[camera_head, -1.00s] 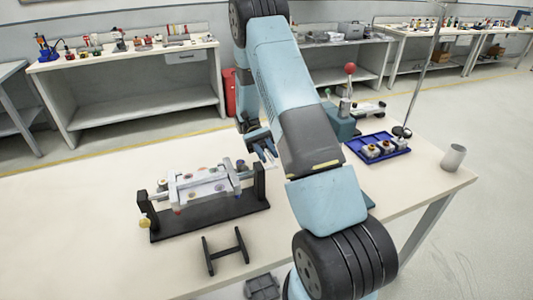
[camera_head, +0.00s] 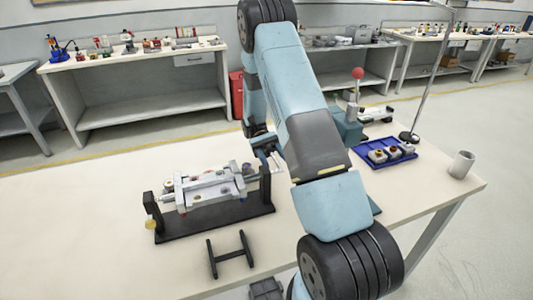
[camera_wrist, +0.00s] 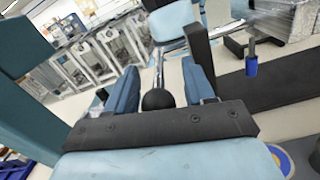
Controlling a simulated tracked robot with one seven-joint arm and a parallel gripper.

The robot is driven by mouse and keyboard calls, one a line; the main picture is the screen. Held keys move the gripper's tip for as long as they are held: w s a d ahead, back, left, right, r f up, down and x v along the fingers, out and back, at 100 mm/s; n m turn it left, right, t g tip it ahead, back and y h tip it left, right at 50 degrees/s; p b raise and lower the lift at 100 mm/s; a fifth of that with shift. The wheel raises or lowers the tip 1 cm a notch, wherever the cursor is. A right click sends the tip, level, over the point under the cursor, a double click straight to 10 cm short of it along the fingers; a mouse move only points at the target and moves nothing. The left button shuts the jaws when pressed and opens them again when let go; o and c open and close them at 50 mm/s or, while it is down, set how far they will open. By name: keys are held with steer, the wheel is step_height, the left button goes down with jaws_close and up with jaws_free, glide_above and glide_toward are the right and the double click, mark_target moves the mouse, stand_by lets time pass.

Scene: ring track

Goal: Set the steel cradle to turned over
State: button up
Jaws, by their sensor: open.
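The steel cradle (camera_head: 208,187) hangs between two black uprights on a black base (camera_head: 218,222), with small coloured parts on it. Its near-left end has a yellow knob (camera_head: 151,224). Part of the cradle (camera_wrist: 280,18) shows at the top right of the wrist view. My gripper (camera_head: 272,160) is beside the right-hand upright. In the wrist view its blue jaws (camera_wrist: 160,92) are apart, with a dark ball knob (camera_wrist: 158,99) on a steel rod between them. I cannot tell whether either jaw touches the knob.
A black H-shaped stand (camera_head: 230,255) lies in front of the cradle. A blue tray (camera_head: 386,153) with small parts, a metal cup (camera_head: 461,164) and a red-balled lever (camera_head: 357,74) are to the right. The left part of the table is clear.

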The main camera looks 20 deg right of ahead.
steer(key=shift+r+t, duration=0.3)
steer(key=shift+r, duration=0.25)
steer(key=s+a+r+n+t, duration=0.1)
steer(key=s+a+r+t, duration=0.1)
steer(key=s+r+t, duration=0.6)
steer(key=s+a+r+n+t, duration=0.2)
steer(key=s+r+t, duration=0.6)
steer(key=r+t, duration=0.6)
step_height(320, 180, up, 2)
steer(key=shift+s+a+r+h, duration=0.2)
steer(key=shift+s+h, duration=0.1)
steer(key=shift+s, duration=0.1)
steer(key=shift+s+a+r+t, duration=0.1)
steer(key=shift+s+r+t, duration=0.15)
steer(key=shift+s+t, duration=0.35)
steer(key=shift+c, duration=0.3)
